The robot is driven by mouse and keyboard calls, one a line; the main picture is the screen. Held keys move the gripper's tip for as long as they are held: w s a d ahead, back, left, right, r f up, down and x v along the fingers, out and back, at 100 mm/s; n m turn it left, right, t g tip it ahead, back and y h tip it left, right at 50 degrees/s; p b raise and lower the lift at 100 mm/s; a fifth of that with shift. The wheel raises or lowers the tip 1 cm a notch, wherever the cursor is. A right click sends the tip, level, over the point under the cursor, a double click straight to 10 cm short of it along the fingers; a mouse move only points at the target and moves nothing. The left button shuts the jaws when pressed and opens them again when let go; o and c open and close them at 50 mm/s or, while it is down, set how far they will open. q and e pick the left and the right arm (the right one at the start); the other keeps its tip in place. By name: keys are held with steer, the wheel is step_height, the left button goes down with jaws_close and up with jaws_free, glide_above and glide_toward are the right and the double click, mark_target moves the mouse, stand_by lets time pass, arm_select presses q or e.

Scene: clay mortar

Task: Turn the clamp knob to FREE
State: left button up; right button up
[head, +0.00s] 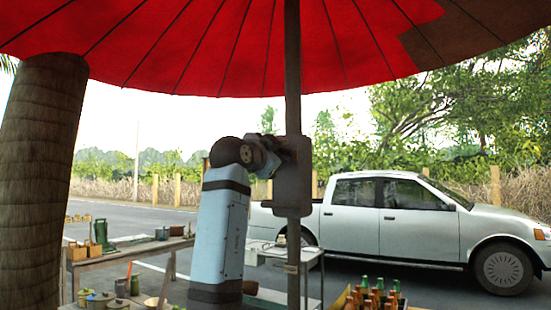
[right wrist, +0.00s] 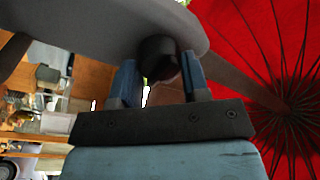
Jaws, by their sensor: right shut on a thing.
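The dark clamp knob (right wrist: 160,62) sticks out from a grey clamp body (right wrist: 85,22) in the right wrist view. My right gripper (right wrist: 160,80) has one blue finger on each side of the knob and is shut on it. In the head view the clamp body (head: 293,190) is a dark plate on the umbrella pole (head: 292,60). My right gripper (head: 276,155) reaches its upper left side there, and the knob is hidden behind it. No FREE mark or knob pointer is readable. My left gripper is out of view.
A red umbrella canopy (head: 230,50) spreads overhead. A thick trunk (head: 45,180) stands at left. Tables with pots and a crate of bottles (head: 375,297) lie low in front. A silver pickup (head: 400,225) is parked behind at right. Open air surrounds the pole.

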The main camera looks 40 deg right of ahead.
stand_by(0.5)
steer(key=o, duration=0.9)
steer(key=shift+o, duration=0.2)
steer(key=b+v, duration=0.2)
steer(key=v, duration=1.1)
steer(key=shift+a+b, duration=0.35)
steer(key=shift+s+f, duration=0.1)
